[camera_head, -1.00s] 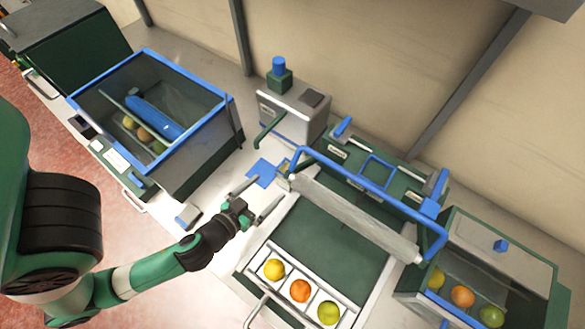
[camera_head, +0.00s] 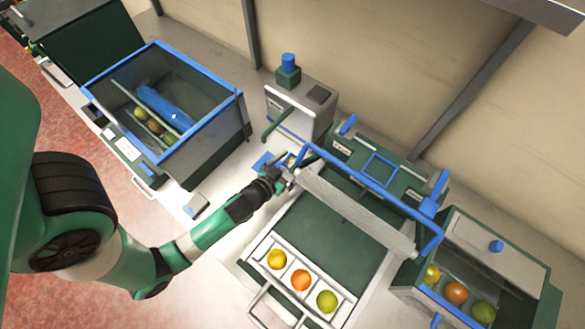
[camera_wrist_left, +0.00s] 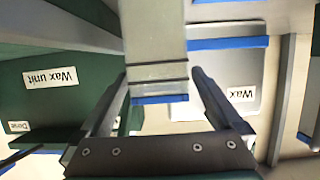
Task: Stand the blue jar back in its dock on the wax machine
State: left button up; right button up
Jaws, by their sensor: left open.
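The green wax unit (camera_head: 400,183) carries a blue square frame (camera_head: 380,172), which looks empty. A small pale, blue-edged thing (camera_head: 291,160) stands by the left end of the roller. In the wrist view a pale box-like body with a blue edge (camera_wrist_left: 158,62) lies ahead, between the fingers; it may be the jar, but I cannot tell surely. My left gripper (camera_head: 284,172) is open beside it, with no clear grip. It also shows in the wrist view (camera_wrist_left: 160,90). My right gripper is not in view.
A grey machine (camera_head: 300,108) with a blue cylinder (camera_head: 288,63) on a green base stands behind. A blue-rimmed bin (camera_head: 215,118) is left. The grey roller (camera_head: 355,208) and blue bar are close on the right. Fruit sits in the tray (camera_head: 262,243) and right bin (camera_head: 400,292).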

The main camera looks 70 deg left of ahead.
pick_arm(q)
grip_shut()
dwell(0.4)
notch_tip(320, 180, up, 28)
jog(key=p, duration=1.4)
